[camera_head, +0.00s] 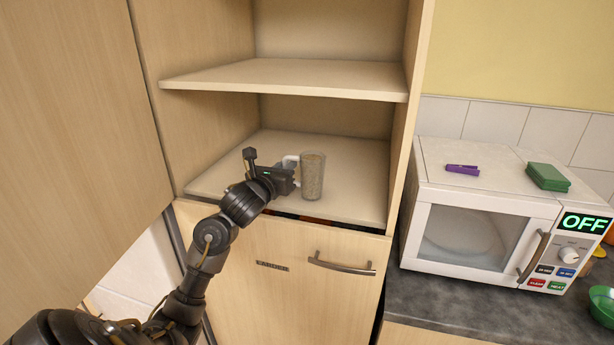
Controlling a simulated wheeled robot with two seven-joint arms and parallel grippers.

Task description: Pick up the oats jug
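The oats jug (313,177) is a clear upright jug with pale contents and a whitish handle (290,160) on its left side. It stands on the lower shelf of the open wooden cupboard, near the front edge. My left gripper (288,178) is at the jug's left side, by the handle, with the arm reaching up from the lower left. The fingers are small and partly hidden, so I cannot tell whether they are around the handle or only beside it. My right gripper is not in view.
The lower shelf (355,190) is otherwise bare, with an upper shelf (290,78) above it. Cupboard walls stand on both sides. A drawer front with a handle (341,265) is below. A white microwave (470,235) stands on the dark counter at right, with purple and green items on top.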

